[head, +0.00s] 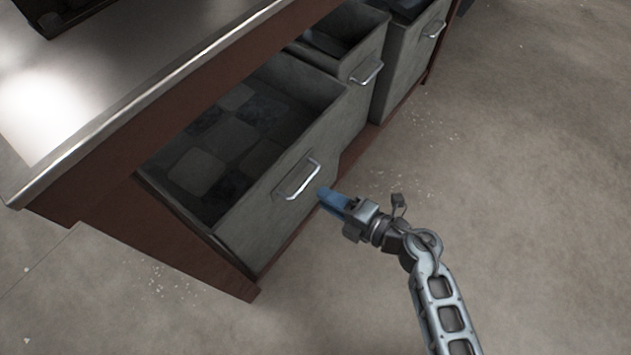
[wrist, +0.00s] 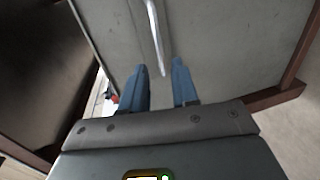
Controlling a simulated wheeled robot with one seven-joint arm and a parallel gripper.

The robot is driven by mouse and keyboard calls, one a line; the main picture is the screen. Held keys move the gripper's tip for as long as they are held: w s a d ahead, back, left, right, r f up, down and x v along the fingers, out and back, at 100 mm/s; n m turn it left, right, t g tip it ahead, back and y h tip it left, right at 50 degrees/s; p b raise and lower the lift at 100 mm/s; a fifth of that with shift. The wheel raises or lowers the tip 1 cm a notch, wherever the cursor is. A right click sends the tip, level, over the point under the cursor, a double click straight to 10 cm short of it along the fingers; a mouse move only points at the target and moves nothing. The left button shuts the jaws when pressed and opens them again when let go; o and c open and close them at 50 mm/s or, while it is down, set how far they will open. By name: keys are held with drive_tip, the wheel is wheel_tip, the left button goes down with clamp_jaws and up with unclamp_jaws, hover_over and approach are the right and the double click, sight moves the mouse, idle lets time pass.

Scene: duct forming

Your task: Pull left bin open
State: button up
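The left bin (head: 235,235) is a grey drawer-like box in a brown cabinet. It stands out from under the counter, with much of its dark checkered inside visible. Its metal bar handle (head: 300,182) is on the front face. My gripper (head: 324,194) is just right of the handle, in front of the bin face. In the wrist view its two blue fingers (wrist: 160,70) are spread apart. The handle (wrist: 157,35) runs down to the gap between the fingertips there. The fingers are not closed on it, and I cannot tell whether they touch it.
A middle bin (head: 372,55) and a far bin (head: 410,60) with similar handles stand further right, their tops partly open. The counter's metal edge (head: 130,105) overhangs the bins. The concrete floor (head: 520,190) in front is clear.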

sight(303, 184)
drive_tip(key=shift+b+x, duration=1.25)
drive_tip(key=shift+x, duration=2.65)
drive_tip(key=shift+c, duration=0.3)
clamp_jaws()
